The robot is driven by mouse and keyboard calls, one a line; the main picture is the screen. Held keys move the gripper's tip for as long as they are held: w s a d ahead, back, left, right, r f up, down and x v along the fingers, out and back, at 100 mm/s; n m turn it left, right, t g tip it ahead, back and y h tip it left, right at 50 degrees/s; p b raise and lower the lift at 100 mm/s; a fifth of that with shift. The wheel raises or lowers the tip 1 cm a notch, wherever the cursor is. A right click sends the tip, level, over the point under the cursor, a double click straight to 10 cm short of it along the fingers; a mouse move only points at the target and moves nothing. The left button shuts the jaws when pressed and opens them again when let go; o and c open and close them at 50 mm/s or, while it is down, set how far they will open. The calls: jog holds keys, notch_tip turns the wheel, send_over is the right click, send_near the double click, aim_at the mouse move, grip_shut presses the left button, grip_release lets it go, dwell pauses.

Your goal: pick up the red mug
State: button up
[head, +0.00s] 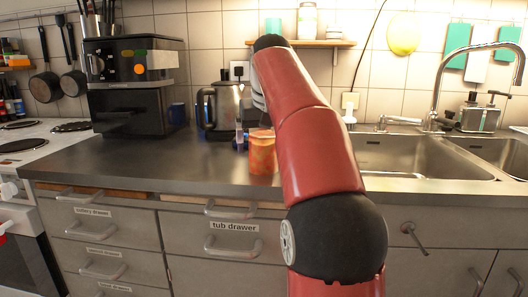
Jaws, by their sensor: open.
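An orange-red patterned cup (262,154), the only reddish cup I see, stands upright on the dark worktop near its front edge, above the tub drawer. My red arm passes just to its right and hides part of that side; I see no handle. My gripper (243,134) hangs down behind the arm, mostly hidden, with a small grey part showing beside the cup's upper left. It is open. I cannot tell whether it touches the cup.
The sink (405,155) lies right of my arm. The worktop's left front (130,165) is clear.

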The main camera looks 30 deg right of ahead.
jog(key=shift+x, duration=1.1)
jog(key=c, duration=1.2)
jog(key=shift+c, duration=0.5)
jog(key=shift+r, duration=0.15)
